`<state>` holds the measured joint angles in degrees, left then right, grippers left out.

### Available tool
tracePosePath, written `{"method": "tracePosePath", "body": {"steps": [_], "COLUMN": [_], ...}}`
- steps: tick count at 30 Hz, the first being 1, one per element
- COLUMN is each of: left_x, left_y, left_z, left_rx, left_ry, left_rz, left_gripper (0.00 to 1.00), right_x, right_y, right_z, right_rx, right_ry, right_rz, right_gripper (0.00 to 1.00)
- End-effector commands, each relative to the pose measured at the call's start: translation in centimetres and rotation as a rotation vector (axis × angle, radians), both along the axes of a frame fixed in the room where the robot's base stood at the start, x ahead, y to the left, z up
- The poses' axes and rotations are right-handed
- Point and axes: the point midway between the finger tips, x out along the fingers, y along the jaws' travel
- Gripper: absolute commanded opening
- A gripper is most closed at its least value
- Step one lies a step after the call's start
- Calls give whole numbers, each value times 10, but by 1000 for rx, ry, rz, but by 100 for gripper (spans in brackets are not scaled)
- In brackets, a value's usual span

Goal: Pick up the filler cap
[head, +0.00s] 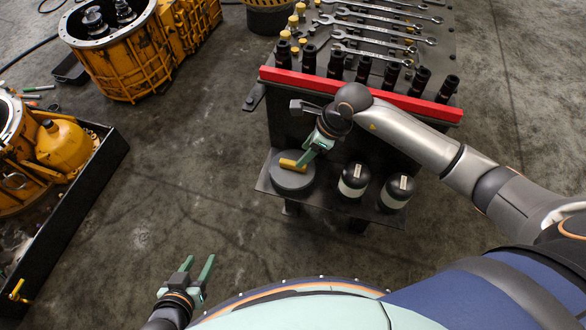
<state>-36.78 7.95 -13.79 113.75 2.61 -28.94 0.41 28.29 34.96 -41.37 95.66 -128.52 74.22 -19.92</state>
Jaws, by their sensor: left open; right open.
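A round grey piece with a yellow bar across its top, which looks like the filler cap (290,182), rests at the left end of a low dark shelf in the head view. My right gripper (303,161) is open, with its green fingers pointing down at the yellow bar (293,165). The fingers overlap the bar's right end in the picture; I cannot tell whether they touch it. My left gripper (199,262) is open and empty over the floor at the lower left, well away from the cap.
Two black canisters with white bands (354,182) stand on the shelf (333,207) to the right of the cap. Above are a red-edged bench (360,94), black sockets (336,64) and wrenches. A yellow housing (122,62) and a black tray (72,203) stand left. Middle floor is clear.

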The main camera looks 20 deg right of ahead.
Motion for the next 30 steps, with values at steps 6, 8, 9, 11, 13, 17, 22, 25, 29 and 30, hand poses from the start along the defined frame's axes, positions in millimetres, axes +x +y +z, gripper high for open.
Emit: {"method": "tracePosePath", "body": {"steps": [6, 8, 9, 11, 13, 17, 22, 25, 29, 30], "left_x": [2, 2, 2, 3, 3, 5, 6, 6, 6, 6], "left_y": [0, 0, 0, 0, -1, -2, -3, -3, -3, -3], "left_z": [0, 0, 0, -1, -2, 0, 2, 2, 2, 2], "left_rx": [0, -1, -1, -1, -1, -3, -5, -5, -5, -5], "left_ry": [-4, -5, -6, -7, -8, -11, -15, -15, -15, -14], "left_rz": [0, -2, -2, -1, -3, -5, -6, -6, -6, -6], "left_gripper": [50, 50, 50, 50, 50, 50, 50, 50, 50, 50], "right_x": [2, 4, 5, 7, 9, 10, 10, 10, 10, 10], "right_y": [9, 14, 17, 20, 22, 24, 23, 23, 23, 23], "right_z": [-17, -26, -32, -40, -47, -52, -52, -52, -52, -52], "right_rx": [3, 3, 4, 4, 2, 2, 2, 2, 2, 2], "right_ry": [1, 3, 2, 2, 2, -1, -1, -1, -1, -1], "right_rz": [0, 0, 1, -1, -1, 0, 0, 0, 0, 0], "right_gripper": [55, 55, 55, 55, 55, 55, 55, 46, 31, 27]}}
